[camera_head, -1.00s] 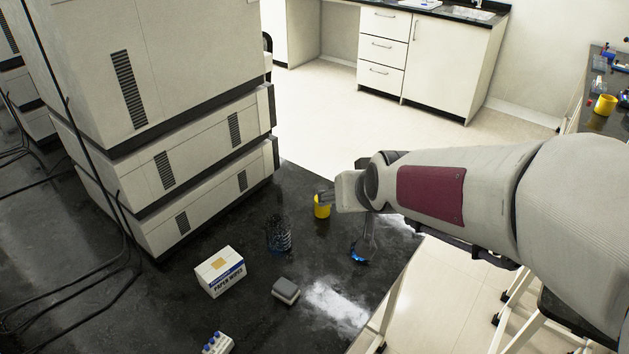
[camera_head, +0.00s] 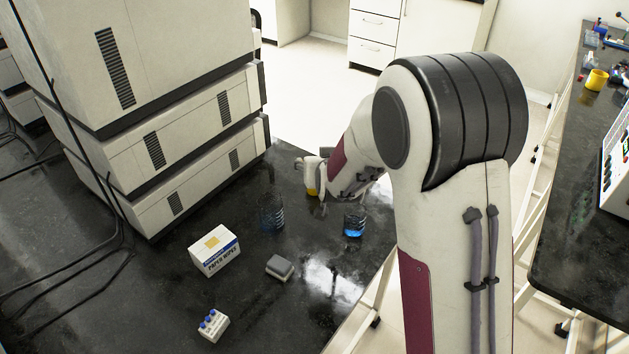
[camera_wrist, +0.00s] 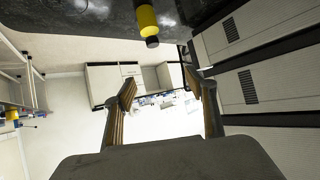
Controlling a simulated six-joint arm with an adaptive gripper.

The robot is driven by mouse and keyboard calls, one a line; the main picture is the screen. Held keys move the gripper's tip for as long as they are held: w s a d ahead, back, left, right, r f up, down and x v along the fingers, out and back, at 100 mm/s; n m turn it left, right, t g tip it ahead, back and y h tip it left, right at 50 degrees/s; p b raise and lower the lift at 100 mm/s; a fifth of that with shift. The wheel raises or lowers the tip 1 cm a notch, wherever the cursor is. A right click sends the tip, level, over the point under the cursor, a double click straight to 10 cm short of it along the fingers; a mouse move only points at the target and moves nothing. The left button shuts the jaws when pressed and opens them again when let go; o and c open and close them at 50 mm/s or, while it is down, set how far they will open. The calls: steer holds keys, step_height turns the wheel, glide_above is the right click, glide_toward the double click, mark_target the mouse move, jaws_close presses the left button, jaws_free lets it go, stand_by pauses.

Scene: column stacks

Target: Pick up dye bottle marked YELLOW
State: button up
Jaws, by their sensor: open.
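The yellow bottle (camera_head: 311,190) stands on the black bench, partly hidden behind my gripper in the head view. The wrist view looks upside down, and there the bottle (camera_wrist: 147,20) has a yellow body and dark cap pointing down from the bench surface at the top edge. No lettering on it is readable. My gripper (camera_head: 309,166) is close to the bottle in the head view. In the wrist view its two fingers (camera_wrist: 166,90) are spread apart with nothing between them. The bottle shows outside the gap, above the fingers in the picture.
Tall grey column stacks (camera_head: 150,130) stand to the left. A clear beaker (camera_head: 271,212) and a beaker with blue liquid (camera_head: 354,224) stand near the gripper. A paper wipes box (camera_head: 214,252), grey block (camera_head: 280,268) and blue-capped rack (camera_head: 214,326) sit nearer.

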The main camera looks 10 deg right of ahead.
steer(key=w+f, duration=0.2)
steer(key=f, duration=0.2)
steer(key=w+f+t+h, duration=0.1)
steer(key=f, duration=0.3)
steer(key=w+f+t, duration=0.1)
steer(key=w+f, duration=0.1)
steer(key=f, duration=0.3)
steer(key=shift+w+d+h, duration=0.3)
steer(key=shift+w+f, duration=0.1)
steer(key=shift+x, duration=1.2)
steer(key=shift+w, duration=0.1)
steer(key=shift+a+x, duration=0.15)
steer(key=shift+x, duration=1.1)
steer(key=shift+a+x, duration=0.1)
steer(key=shift+x, duration=1.1)
steer(key=c, duration=1.4)
